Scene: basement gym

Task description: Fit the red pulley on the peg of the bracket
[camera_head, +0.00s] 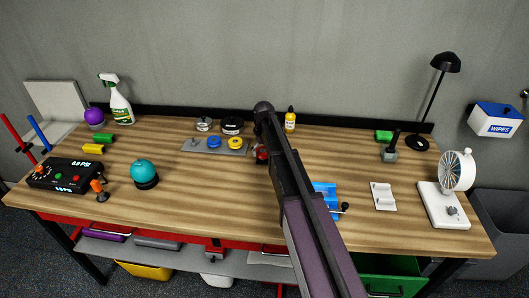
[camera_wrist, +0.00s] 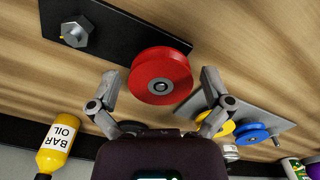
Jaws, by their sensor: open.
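The red pulley (camera_wrist: 160,72) is in the middle of the wrist view, its grey hub facing the camera, at the end of a dark plate (camera_wrist: 118,25) that carries a grey hex-shaped stud (camera_wrist: 77,34). A sliver of the red pulley (camera_head: 262,153) shows beside my arm in the head view. My gripper (camera_wrist: 159,74) is open, with one finger on each side of the pulley; I cannot tell whether they touch it. A grey plate (camera_wrist: 222,98) bears a yellow pulley (camera_wrist: 222,126), a blue pulley (camera_wrist: 252,134) and what looks like a bare peg (camera_wrist: 277,140). It also shows in the head view (camera_head: 207,150).
A yellow bar oil bottle (camera_wrist: 58,145) stands near the wall, with a black tin (camera_head: 231,125) to its left in the head view. A teal ball (camera_head: 144,171) is at left. A blue item (camera_head: 326,192) lies beside my arm.

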